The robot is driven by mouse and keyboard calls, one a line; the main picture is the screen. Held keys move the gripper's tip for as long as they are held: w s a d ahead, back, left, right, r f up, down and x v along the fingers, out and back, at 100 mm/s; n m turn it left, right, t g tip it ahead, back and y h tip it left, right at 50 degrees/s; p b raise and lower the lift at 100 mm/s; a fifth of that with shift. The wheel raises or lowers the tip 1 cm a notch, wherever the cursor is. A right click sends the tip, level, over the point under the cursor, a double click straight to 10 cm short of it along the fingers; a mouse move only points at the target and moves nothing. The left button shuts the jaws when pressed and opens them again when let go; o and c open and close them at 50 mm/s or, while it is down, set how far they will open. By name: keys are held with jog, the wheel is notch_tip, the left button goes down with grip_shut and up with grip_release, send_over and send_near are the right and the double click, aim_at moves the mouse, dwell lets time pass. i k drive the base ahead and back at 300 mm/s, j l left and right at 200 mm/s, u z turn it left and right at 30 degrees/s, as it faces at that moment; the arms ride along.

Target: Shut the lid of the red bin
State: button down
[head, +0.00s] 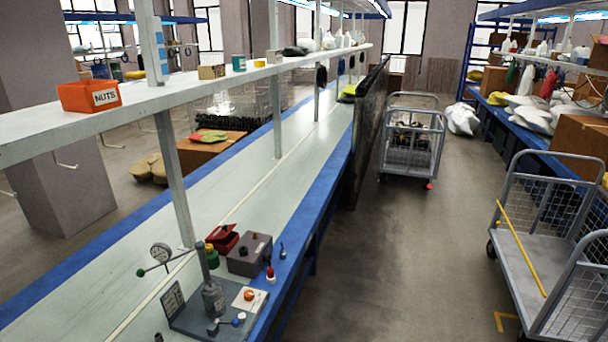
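A small red bin (228,245) stands on the long workbench (300,165), left of and just behind a grey box. Its red lid (221,231) looks raised and tilted, with a dark gap beneath it. The bin is small in the picture, so the exact lid angle is hard to tell. My gripper is not in this view.
Beside the bin are a grey box (249,254), a green bottle (211,254) and a small red-topped bottle (270,276). A pump rig (212,298) with a gauge stands in front. A shelf (180,98) with an orange NUTS box (90,96) runs above. The aisle floor (400,260) is clear.

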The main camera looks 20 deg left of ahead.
aim_at(222, 232)
jog(key=i+l+u, duration=0.1)
jog(key=i+u, duration=0.25)
jog(key=i, duration=1.6)
jog(key=i+u, duration=0.45)
jog(key=i+l+u, duration=0.15)
jog(key=i+u, duration=0.35)
jog(key=i+l+u, duration=0.45)
jog(key=i+u, duration=0.3)
jog(key=i, duration=0.05)
